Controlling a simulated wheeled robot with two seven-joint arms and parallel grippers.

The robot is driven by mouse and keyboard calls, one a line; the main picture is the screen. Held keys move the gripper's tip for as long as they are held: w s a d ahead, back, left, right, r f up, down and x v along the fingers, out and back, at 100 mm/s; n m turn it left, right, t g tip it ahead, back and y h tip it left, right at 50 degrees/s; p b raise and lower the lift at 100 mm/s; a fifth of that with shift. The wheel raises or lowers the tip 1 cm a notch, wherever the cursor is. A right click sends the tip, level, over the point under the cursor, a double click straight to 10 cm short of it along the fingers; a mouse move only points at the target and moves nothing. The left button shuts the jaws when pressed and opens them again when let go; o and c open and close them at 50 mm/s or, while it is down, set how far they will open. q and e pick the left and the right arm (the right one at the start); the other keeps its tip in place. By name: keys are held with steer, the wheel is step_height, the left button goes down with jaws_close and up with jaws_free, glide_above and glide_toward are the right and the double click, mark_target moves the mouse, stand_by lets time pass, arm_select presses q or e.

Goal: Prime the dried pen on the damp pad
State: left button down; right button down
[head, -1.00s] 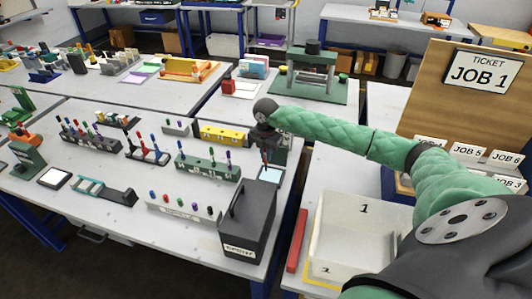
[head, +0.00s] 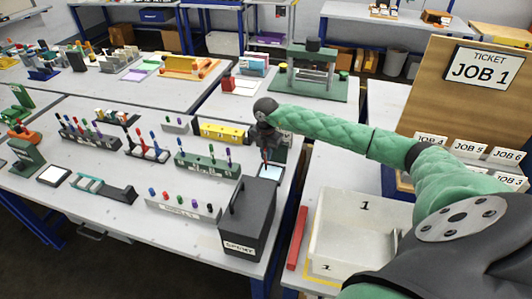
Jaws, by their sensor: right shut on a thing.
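My right gripper (head: 265,150) points down near the right edge of the worktable and is shut on a thin pen. The pen is small and partly hidden by the gripper; its tip is at or just above a pale, dark-framed pad (head: 270,172). I cannot tell whether the tip touches. A second pale square pad (head: 54,174) lies at the left of the table. A green rack of upright pens (head: 208,167) stands left of the gripper. My left gripper is not in view.
A dark box (head: 248,220) with a handle stands in front of the pad. A pale rack of colored pens (head: 180,207) is left of it. A yellow block (head: 222,132) lies behind. A white bin (head: 355,225) and a red bar (head: 297,238) are at the right.

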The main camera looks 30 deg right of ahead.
steer(key=shift+f, duration=0.25)
steer(key=shift+r, duration=0.9)
steer(key=shift+s+d, duration=0.1)
steer(key=shift+s+d, duration=0.55)
steer(key=shift+s, duration=0.1)
